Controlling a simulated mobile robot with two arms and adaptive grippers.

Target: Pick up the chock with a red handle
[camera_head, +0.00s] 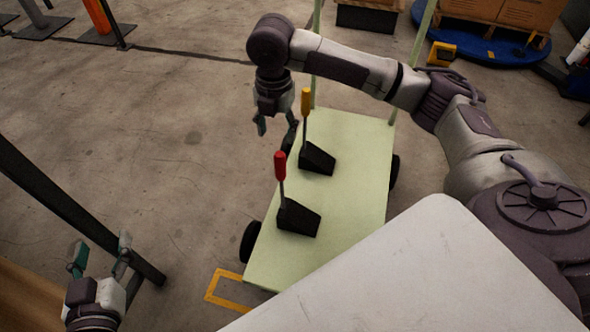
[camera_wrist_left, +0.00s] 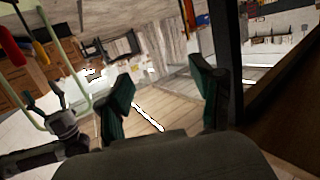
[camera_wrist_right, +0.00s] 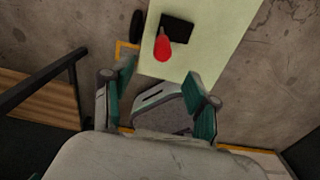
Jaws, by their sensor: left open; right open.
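The chock with a red handle (camera_head: 298,219) is a black wedge with an upright red-gripped lever, standing on the near part of a pale green cart (camera_head: 350,215). In the right wrist view its red handle (camera_wrist_right: 162,48) shows above the fingers, apart from them. A similar chock with a yellow handle (camera_head: 317,160) stands behind it on the cart. My right gripper (camera_head: 276,132) is open and empty, pointing down by the cart's left edge beside the yellow-handled chock. My left gripper (camera_head: 100,250) is open and empty at lower left, away from the cart. In the left wrist view, a red handle (camera_wrist_left: 10,44) shows at upper left.
The cart has pale green upright posts (camera_head: 316,50) at its far end. A dark bar (camera_head: 70,215) runs diagonally beside my left gripper. A yellow floor marking (camera_head: 225,290) lies near the cart's front corner. The concrete floor left of the cart is clear.

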